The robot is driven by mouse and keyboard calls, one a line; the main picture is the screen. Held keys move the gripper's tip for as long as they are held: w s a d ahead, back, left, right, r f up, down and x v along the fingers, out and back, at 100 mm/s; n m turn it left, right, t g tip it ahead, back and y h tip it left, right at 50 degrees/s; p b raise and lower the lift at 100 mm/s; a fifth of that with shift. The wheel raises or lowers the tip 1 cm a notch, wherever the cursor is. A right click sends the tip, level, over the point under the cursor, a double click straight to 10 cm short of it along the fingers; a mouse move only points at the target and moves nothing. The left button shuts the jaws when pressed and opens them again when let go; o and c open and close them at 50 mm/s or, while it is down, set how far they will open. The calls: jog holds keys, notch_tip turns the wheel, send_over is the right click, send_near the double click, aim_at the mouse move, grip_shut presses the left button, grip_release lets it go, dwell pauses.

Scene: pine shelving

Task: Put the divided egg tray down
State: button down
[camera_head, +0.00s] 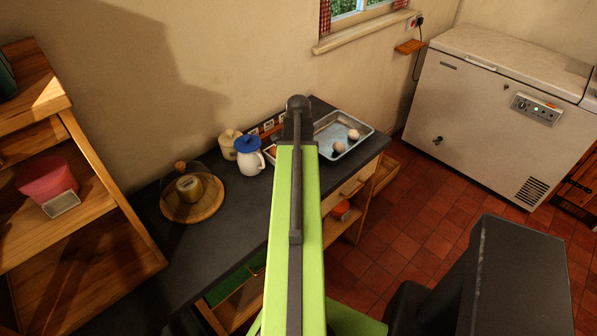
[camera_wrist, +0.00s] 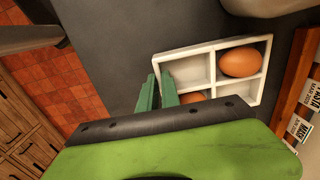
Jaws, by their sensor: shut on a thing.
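The white divided egg tray (camera_wrist: 201,48) shows in the wrist view over the dark worktop (camera_wrist: 110,55). One brown egg (camera_wrist: 240,62) lies in its upper right compartment. Another brown egg (camera_wrist: 191,97) is partly hidden by my wrist in a lower compartment. The upper left compartment is empty. My gripper (camera_wrist: 160,80) is shut on the tray's left wall, its green fingers on either side. I cannot tell whether the tray touches the worktop. In the head view my arm hides the gripper and most of the tray.
A metal tray (camera_head: 365,143) with pale round items is right of my arm. A white jug with a blue lid (camera_head: 249,158), a beige canister (camera_head: 229,143) and a covered wooden board (camera_head: 208,205) stand left. Labelled items (camera_wrist: 302,108) stand close to the egg tray's right.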

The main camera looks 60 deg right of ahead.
jog(key=shift+r, duration=0.1)
jog(key=shift+f, duration=0.25)
jog(key=c, duration=1.6)
grip_release()
jog(key=shift+r, duration=0.1)
jog(key=shift+o, duration=0.2)
jog(key=shift+r, duration=0.1)
